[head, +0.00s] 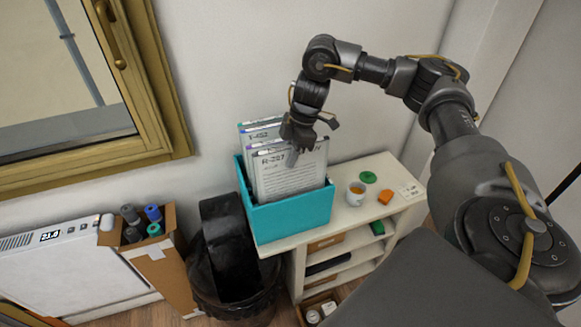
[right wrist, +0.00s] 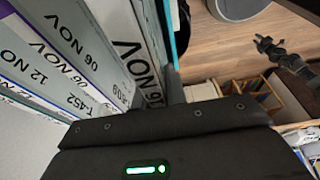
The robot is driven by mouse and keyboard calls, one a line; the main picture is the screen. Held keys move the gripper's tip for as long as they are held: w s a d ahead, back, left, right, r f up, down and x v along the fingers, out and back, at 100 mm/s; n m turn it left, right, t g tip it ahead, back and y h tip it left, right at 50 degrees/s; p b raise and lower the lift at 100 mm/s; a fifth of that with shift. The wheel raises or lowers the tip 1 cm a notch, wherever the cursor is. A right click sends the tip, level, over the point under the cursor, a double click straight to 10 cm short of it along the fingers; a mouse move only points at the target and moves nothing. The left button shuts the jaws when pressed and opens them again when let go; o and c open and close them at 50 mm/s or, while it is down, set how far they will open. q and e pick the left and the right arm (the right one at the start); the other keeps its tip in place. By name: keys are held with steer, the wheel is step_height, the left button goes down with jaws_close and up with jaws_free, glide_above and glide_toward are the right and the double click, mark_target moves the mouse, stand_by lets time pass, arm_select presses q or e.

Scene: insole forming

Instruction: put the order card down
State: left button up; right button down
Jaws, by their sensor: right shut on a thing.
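The order card (head: 290,176), a white printed sheet marked R-287, stands upright at the front of the teal file box (head: 295,215). My right gripper (head: 294,152) is over the box, shut on the card's upper part, with its fingers pointing down. More cards, one marked T-452 (head: 262,133), stand behind it in the box. A dark jointed part, probably my left gripper (right wrist: 270,45), shows small at the upper right.
The box stands on a white shelf unit (head: 345,236). To its right are a cup (head: 356,194), a green disc (head: 368,177), an orange block (head: 385,196) and a small label (head: 411,191). A black bin (head: 232,290) and a cardboard box of rolls (head: 150,255) stand left.

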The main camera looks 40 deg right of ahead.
step_height(320, 180, down, 4)
steer(key=shift+r+b, duration=0.2)
steer(key=shift+b, duration=0.1)
steer(key=c, duration=1.4)
jaws_free()
steer(key=shift+c, duration=0.2)
steer(key=p+v, duration=0.2)
steer(key=v, duration=1)
steer(key=shift+r, duration=0.1)
steer(key=shift+a, duration=0.15)
